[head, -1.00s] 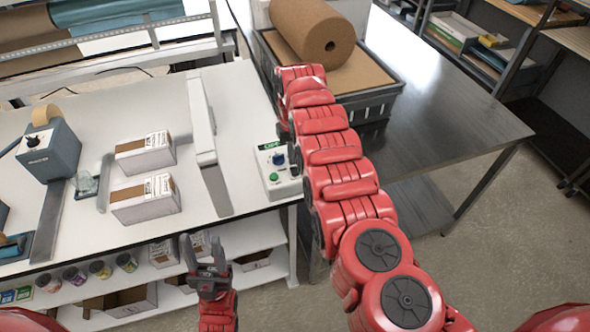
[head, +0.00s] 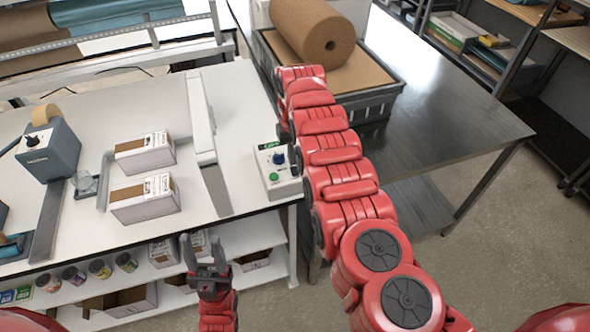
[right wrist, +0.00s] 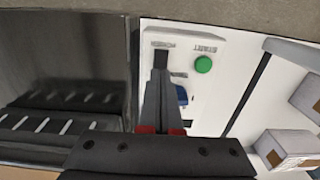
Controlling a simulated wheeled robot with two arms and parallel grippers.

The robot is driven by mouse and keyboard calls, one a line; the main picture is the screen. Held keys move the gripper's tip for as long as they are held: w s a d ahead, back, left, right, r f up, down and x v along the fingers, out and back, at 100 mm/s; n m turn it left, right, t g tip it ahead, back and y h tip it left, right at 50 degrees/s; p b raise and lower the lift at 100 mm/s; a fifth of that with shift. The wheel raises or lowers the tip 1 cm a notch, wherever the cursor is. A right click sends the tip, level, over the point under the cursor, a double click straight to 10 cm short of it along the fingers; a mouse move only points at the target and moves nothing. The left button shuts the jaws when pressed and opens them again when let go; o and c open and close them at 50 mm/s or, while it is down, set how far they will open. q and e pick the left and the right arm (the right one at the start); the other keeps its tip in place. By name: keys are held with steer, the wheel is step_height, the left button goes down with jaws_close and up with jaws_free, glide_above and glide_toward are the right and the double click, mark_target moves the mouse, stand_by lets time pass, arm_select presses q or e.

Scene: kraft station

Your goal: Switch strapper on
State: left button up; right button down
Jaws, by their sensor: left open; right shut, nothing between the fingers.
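The strapper's white control box (head: 272,178) stands at the table's right edge, with a blue knob (head: 280,158) and a green button (head: 273,177). In the right wrist view the panel (right wrist: 215,45) shows upside down, with a green START button (right wrist: 203,64), a POWER label and the blue knob (right wrist: 181,95) partly behind my fingers. My right gripper (right wrist: 160,76) is shut and empty, its tips over the panel just by the POWER label. Contact cannot be told, and the switch there is mostly hidden. My left gripper (head: 205,252) is open and empty in front of the table.
A long grey-white bar (head: 207,140) lies left of the control box. Two small cartons (head: 145,200) and a tape dispenser (head: 48,150) are further left. A dark crate (head: 372,100) with a brown paper roll (head: 305,30) stands behind my right arm. The metal table's right side is clear.

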steer(key=shift+f+b, duration=0.55)
steer(key=shift+f, duration=0.35)
steer(key=shift+s+r, duration=0.1)
steer(key=shift+r+p, duration=1)
steer(key=shift+r, duration=0.2)
step_height(320, 180, up, 2)
steer(key=shift+r+p, duration=0.1)
steer(key=shift+p, duration=0.35)
steer(key=shift+r, duration=1.15)
